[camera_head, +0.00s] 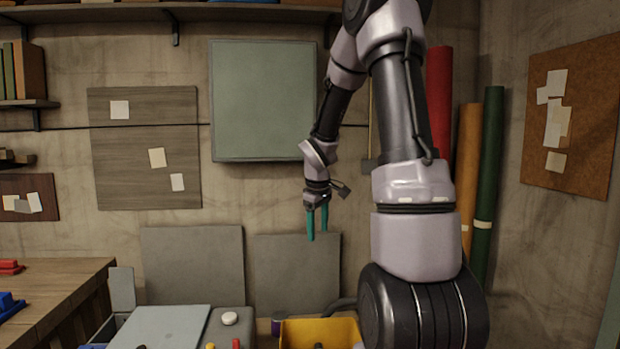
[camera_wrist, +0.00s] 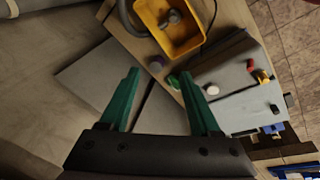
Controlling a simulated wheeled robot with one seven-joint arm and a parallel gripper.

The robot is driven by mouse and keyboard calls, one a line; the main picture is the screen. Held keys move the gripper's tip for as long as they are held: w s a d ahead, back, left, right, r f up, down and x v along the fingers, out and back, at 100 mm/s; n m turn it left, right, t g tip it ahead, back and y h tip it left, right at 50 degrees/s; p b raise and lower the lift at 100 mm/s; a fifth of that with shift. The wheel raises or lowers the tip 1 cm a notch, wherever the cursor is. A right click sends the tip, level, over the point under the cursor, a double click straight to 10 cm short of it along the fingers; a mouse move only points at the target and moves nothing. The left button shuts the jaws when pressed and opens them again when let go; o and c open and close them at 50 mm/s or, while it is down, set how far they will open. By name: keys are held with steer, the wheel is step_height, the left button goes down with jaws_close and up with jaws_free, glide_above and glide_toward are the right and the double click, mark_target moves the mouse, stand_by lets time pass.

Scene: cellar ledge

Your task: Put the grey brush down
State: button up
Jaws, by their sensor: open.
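My gripper (camera_head: 317,232) hangs open and empty in front of the back wall, high above the ledge, its teal fingers pointing down. In the wrist view its two fingers (camera_wrist: 160,75) are apart with nothing between them. A grey object (camera_wrist: 171,18) lies inside the yellow bin (camera_wrist: 148,20); it may be the grey brush, but its shape is too small to be sure. In the head view only the top of this grey object (camera_head: 318,346) shows in the yellow bin (camera_head: 330,323), which the lower picture edge cuts off.
Left of the bin is a grey surface with a pale panel (camera_head: 160,328), a white round object (camera_head: 230,318) and small red and yellow items. A purple object (camera_wrist: 156,62) stands beside the bin. A wooden table (camera_head: 60,290) is at the left. Air around my gripper is clear.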

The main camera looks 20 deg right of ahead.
steer(key=s+a+r+m+t+y, duration=0.1)
steer(key=s+a+r+m, duration=0.3)
steer(key=s+r, duration=0.5)
steer(key=s+a+r+m+t+y, duration=0.2)
steer(key=s+a+r+m, duration=0.3)
steer(key=s, duration=0.8)
steer(key=a+r+t, duration=0.1)
steer(key=a+r, duration=0.2)
steer(key=r, duration=0.1)
steer(key=shift+s+a+r+m+y, duration=0.2)
steer(key=shift+s+r+m+y, duration=0.1)
steer(key=shift+s+r, duration=0.05)
steer(key=shift+d+t, duration=0.1)
steer(key=shift+t, duration=0.2)
